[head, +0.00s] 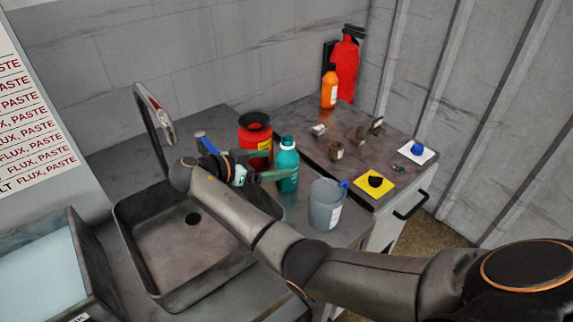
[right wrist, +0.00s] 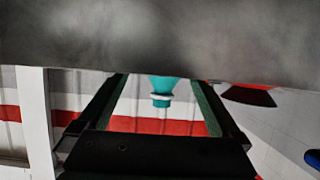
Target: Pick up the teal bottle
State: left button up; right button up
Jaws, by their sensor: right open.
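The teal bottle (head: 289,158) stands upright on the counter to the right of the sink. My right gripper (head: 277,166) is open and level with the bottle's body. One finger passes in front of the bottle and the other reaches toward its far side. In the right wrist view, the teal bottle (right wrist: 162,86) shows between the two spread fingers, with its lower part hidden by a grey band. Whether either finger touches it I cannot tell. My left gripper is out of view.
A red container (head: 254,130) stands just behind the bottle, and a grey jug (head: 326,205) stands close in front on the right. The sink (head: 180,255) lies left. A cabinet top (head: 310,150) with small items, an orange bottle (head: 329,88) and a red extinguisher (head: 346,65) are behind right.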

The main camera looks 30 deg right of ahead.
aim_at(280, 158)
jog(key=x, duration=0.2)
jog(key=p+x, duration=0.1)
jog(key=x, duration=0.2)
jog(key=shift+w+d+p, duration=0.3)
jog(key=shift+w+d, duration=0.1)
jog(key=shift+w, duration=0.05)
jog(key=shift+d+f, duration=0.1)
jog(key=shift+d, duration=0.1)
jog(key=shift+c, duration=0.2)
jog(key=c, duration=1.5)
jog(key=shift+o, duration=0.2)
notch_tip(280, 158, up, 10)
jog(key=shift+b, duration=0.4)
